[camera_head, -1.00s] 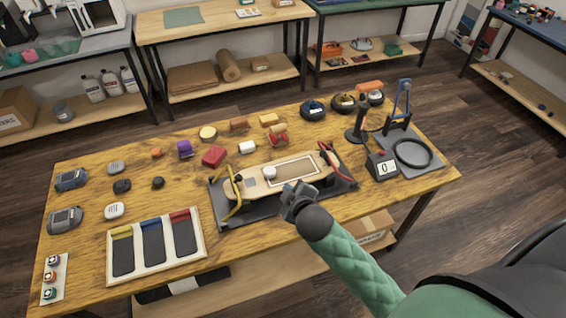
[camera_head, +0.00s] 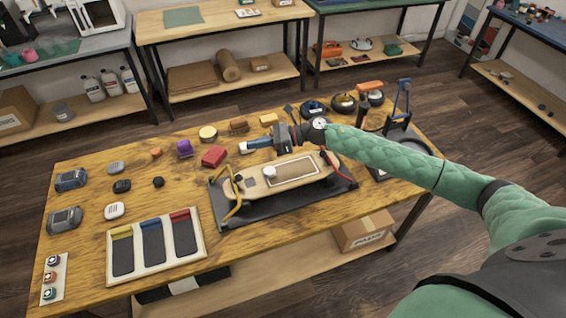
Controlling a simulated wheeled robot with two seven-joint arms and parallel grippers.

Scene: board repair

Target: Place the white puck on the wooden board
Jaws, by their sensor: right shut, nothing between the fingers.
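The wooden board (camera_head: 300,172) is a long skateboard-like deck held on a dark mat (camera_head: 255,208) in the middle of the workbench. The white puck (camera_head: 269,172) rests on its top, left of the middle. My right gripper (camera_head: 250,145) is shut and empty, just behind the board and apart from the puck. Its fingers point left and cover most of a small white cylinder (camera_head: 243,149); I cannot tell whether they touch it. My left gripper is not in view.
A yellow clamp (camera_head: 233,204) and a red clamp (camera_head: 331,170) stand at the board's ends. A tray of colored-top slots (camera_head: 153,277) lies at front left. A red block (camera_head: 214,156) and a purple piece (camera_head: 184,149) sit behind the board. My forearm hides part of the right side.

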